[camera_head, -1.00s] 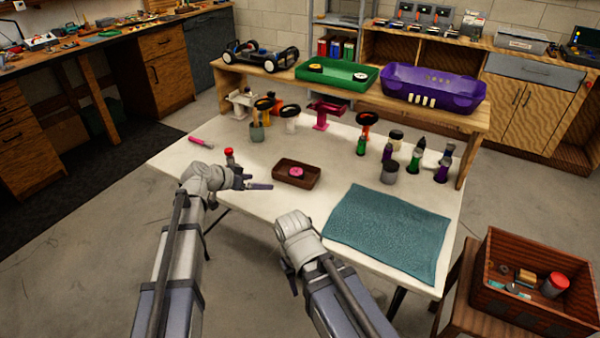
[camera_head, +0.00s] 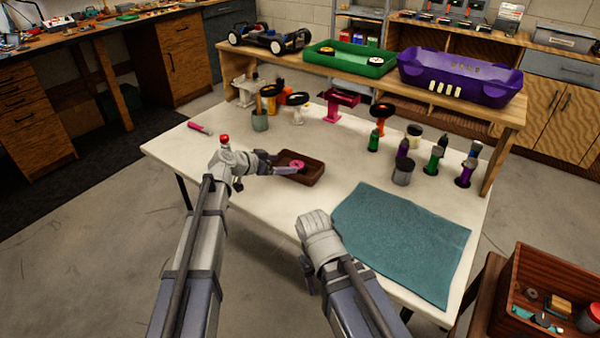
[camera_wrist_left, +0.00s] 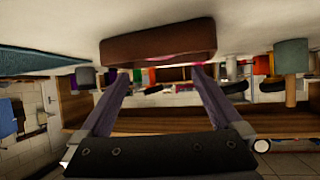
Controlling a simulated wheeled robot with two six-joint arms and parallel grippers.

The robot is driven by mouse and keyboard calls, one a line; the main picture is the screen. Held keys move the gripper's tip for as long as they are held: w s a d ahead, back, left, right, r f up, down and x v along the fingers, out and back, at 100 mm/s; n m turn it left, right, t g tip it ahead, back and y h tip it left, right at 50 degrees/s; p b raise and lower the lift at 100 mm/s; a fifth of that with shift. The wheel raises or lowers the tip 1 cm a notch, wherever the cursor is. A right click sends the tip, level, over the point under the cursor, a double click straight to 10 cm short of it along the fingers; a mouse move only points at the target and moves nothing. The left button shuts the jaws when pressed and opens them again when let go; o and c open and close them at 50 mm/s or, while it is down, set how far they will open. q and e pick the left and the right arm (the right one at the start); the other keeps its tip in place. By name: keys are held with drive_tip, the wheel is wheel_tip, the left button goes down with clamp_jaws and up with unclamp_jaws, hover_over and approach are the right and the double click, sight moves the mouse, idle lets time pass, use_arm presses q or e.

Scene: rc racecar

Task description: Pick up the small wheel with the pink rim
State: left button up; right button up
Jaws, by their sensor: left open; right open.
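The small pink-rimmed wheel (camera_head: 298,164) lies in a small brown tray (camera_head: 313,178) on the white table. My left gripper (camera_head: 283,164) is open, with its fingertips at the tray's left side, close to the wheel. In the left wrist view the scene looks upside down; the tray (camera_wrist_left: 160,45) shows just beyond the spread fingers (camera_wrist_left: 155,78). A little pink shows between the fingertips there, but most of the wheel is hidden. I cannot tell whether a finger touches it. My right gripper (camera_head: 307,275) is open, low in front of the table edge, and partly hidden by its arm.
A teal cloth (camera_head: 400,240) covers the table's front right. A red-topped item (camera_head: 225,142) stands just behind my left wrist. Wheel stands, bottles and a grey cup (camera_head: 403,172) stand farther back. A shelf holds a green tray (camera_head: 350,60) and purple bin (camera_head: 460,75).

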sight(298, 165)
use_arm(q)
drive_tip(key=shift+w+d+f, duration=0.15)
drive_tip(key=shift+f, duration=0.3)
drive_tip(key=shift+b+x, duration=0.7)
drive_tip(key=shift+x, duration=0.3)
drive_tip(key=shift+w+d, duration=0.1)
drive_tip(key=shift+d, duration=0.05)
drive_tip(key=b+x, duration=0.2)
drive_tip(key=x, duration=0.2)
drive_tip(key=shift+d+f+b, duration=0.1)
drive_tip(key=shift+f+b, duration=0.15)
drive_tip(key=shift+b, duration=0.05)
drive_tip(key=shift+w+d, duration=0.1)
drive_tip(key=shift+d, duration=0.1)
drive_tip(key=shift+r, duration=0.1)
